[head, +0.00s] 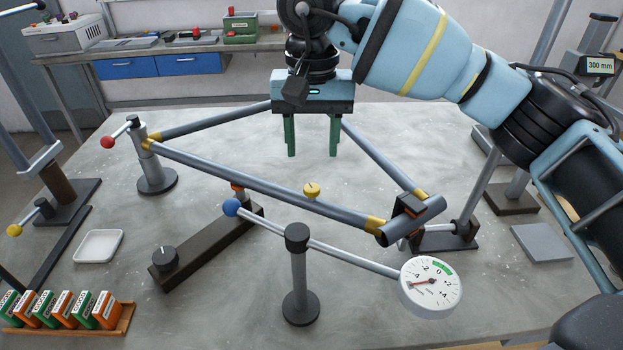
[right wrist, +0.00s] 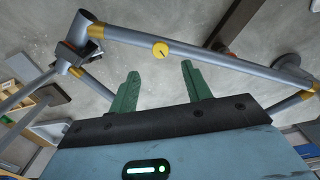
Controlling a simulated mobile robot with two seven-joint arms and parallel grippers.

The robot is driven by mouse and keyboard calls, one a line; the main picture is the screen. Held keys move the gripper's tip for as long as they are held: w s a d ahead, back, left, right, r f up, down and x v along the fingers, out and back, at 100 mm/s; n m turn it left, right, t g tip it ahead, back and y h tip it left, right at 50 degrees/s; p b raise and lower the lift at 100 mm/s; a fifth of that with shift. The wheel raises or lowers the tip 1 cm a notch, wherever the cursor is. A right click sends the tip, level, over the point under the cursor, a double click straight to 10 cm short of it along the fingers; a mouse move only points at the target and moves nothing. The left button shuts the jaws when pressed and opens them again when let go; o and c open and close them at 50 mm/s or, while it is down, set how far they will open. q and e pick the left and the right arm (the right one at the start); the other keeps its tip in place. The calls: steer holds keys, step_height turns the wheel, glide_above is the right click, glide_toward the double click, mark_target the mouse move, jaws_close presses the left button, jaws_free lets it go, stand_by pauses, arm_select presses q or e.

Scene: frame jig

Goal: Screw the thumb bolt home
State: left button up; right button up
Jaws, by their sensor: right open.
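A small yellow knob with a dark mark on top, which looks like the thumb bolt (head: 311,190), sits on the long front tube of the grey frame (head: 230,176). It also shows in the right wrist view (right wrist: 160,49). How deep it is seated I cannot tell. My right gripper (head: 313,153) is open and empty, with its green fingers pointing down behind the front tube, apart from the knob. In the right wrist view its two fingers (right wrist: 161,84) stand wide apart, with the knob beyond them. My left gripper is not in view.
A dial gauge (head: 431,287) on a rod with a blue ball (head: 231,207) stands in front of the frame. A post with a red-ball lever (head: 108,142) holds the left corner. A white tray (head: 98,246) and a rack of coloured blocks (head: 68,320) are at left.

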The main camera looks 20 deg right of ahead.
mark_target(311, 188)
steer(key=shift+f, duration=0.1)
steer(key=shift+f, duration=3.8)
steer(key=c, duration=1)
